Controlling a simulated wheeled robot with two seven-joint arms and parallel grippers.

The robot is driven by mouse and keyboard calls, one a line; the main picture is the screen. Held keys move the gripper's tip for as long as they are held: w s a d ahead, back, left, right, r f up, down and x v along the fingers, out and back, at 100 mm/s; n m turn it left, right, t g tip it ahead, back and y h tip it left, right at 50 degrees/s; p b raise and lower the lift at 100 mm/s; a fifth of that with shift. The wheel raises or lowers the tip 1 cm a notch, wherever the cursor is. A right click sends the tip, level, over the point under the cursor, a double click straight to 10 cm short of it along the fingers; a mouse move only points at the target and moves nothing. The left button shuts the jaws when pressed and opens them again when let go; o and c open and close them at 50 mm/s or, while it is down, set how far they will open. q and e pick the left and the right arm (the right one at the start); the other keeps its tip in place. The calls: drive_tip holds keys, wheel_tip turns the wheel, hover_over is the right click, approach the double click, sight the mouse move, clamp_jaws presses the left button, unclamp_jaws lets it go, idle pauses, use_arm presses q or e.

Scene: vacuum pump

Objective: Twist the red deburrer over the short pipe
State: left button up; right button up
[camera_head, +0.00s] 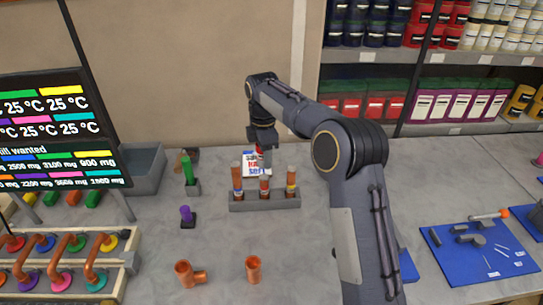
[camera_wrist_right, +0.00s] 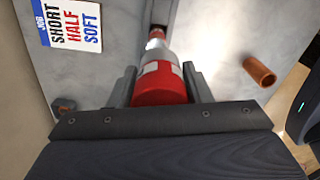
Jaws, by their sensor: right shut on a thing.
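In the head view the deburrer is mostly hidden by the gripper. A short copper pipe (camera_head: 254,269) stands upright at the front of the table, well apart from the gripper. The right wrist view shows a copper pipe (camera_wrist_right: 260,72) to the right; I cannot tell which one it is. My left gripper is not in view.
A job card (camera_head: 252,160) reads SHORT HALF SOFT. A copper tee (camera_head: 186,274) is at the front left. Green (camera_head: 190,172) and purple (camera_head: 186,214) pieces stand on holders. A blue mat (camera_head: 462,262) with tools lies right.

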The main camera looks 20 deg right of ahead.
sight(264, 178)
drive_tip(key=shift+w+f, duration=0.1)
drive_tip(key=shift+w, duration=0.2)
drive_tip(key=shift+f, duration=0.15)
drive_tip(key=shift+f+b, duration=1.3)
drive_tip(key=shift+f, duration=1.2)
drive_tip(key=shift+f+b, duration=0.7)
drive_tip(key=shift+f, duration=1)
